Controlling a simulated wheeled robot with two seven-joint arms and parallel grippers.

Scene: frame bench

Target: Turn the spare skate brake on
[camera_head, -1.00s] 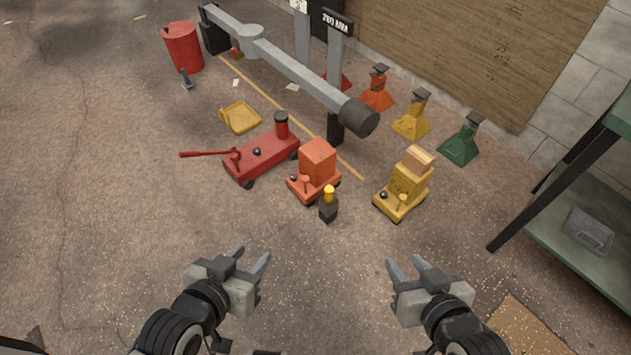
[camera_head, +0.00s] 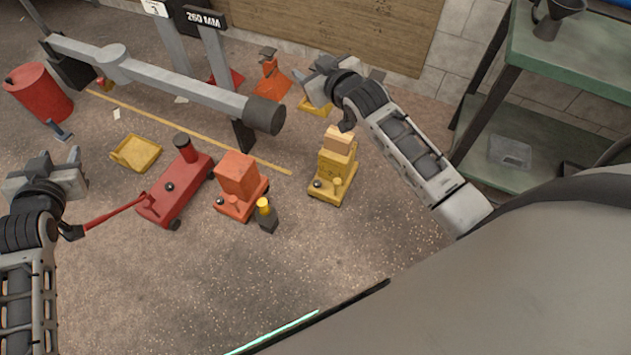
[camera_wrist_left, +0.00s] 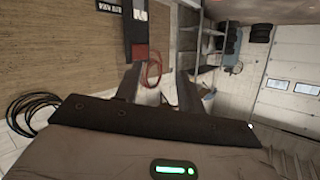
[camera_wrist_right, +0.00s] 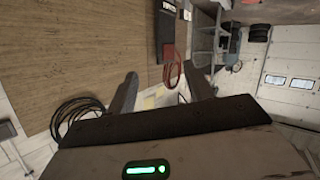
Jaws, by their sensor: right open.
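Two small wheeled skates stand on the floor in the head view. The orange skate (camera_head: 238,209) carries an orange block (camera_head: 237,174), and the yellow skate (camera_head: 325,191) carries stacked yellow and tan blocks (camera_head: 337,150). Each has a small knobbed lever at its front; I cannot tell which is the spare or how its brake is set. My left gripper (camera_head: 60,164) is open and empty at the left, near the red jack's handle. My right gripper (camera_head: 312,78) is open and empty, beyond the yellow skate in the picture. Both wrist views show spread fingers with nothing between them.
A red jack (camera_head: 182,191) with a long handle stands left of the orange skate. A small dark bottle with a yellow cap (camera_head: 267,217) stands in front. A grey beam (camera_head: 170,88) spans behind, with a yellow tray (camera_head: 128,153) and red bin (camera_head: 40,93) leftward. Green shelving (camera_head: 570,60) stands right.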

